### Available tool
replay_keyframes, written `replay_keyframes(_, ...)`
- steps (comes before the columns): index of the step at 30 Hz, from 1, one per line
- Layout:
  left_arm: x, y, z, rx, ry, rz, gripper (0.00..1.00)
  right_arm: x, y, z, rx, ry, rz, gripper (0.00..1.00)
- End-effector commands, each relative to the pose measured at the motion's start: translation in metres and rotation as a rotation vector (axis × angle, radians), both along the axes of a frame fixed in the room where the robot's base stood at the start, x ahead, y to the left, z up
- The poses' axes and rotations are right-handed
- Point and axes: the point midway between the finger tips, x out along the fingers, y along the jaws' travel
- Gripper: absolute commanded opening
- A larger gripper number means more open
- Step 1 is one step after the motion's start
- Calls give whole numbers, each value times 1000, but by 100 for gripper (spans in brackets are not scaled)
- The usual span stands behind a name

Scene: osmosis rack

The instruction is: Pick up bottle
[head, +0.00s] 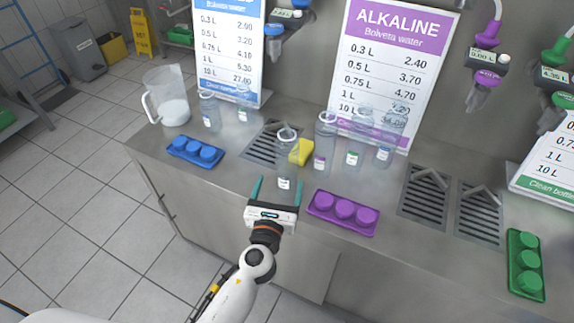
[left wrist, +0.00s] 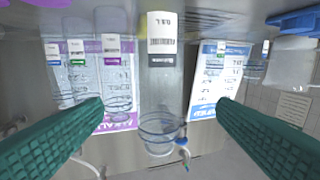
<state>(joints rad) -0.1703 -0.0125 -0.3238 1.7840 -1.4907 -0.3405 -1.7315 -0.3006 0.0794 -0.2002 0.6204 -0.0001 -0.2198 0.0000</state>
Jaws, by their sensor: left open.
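A clear bottle (head: 286,158) with a white label and a ring at its top stands upright on the steel counter. In the left wrist view, which looks upside down, the bottle (left wrist: 164,85) lies between the open fingers (left wrist: 160,108), with gaps on both sides. I cannot tell whether it is fully between the fingertips or just beyond them. My right gripper is not in view.
Other clear bottles (head: 325,140) stand close to the right, and more (head: 208,112) at the left. A yellow block (head: 301,151) is just behind. A purple cap tray (head: 343,212) lies right of my gripper, a blue one (head: 196,151) left. A jug (head: 170,100) stands at far left.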

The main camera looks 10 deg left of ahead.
Motion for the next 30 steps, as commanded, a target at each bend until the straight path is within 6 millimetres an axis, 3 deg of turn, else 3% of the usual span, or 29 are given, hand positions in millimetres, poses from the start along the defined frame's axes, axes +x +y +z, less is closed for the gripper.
replay_keyframes(9, 53, 1, 1, -2, 1, 0, 81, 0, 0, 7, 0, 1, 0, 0)
replay_keyframes(14, 63, 1, 0, -3, 2, 0, 81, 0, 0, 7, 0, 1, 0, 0)
replay_keyframes(24, 108, 0, 1, -5, 2, 0, 81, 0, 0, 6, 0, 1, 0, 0)
replay_keyframes(30, 112, 1, 0, -5, 4, 0, 81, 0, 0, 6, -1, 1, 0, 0)
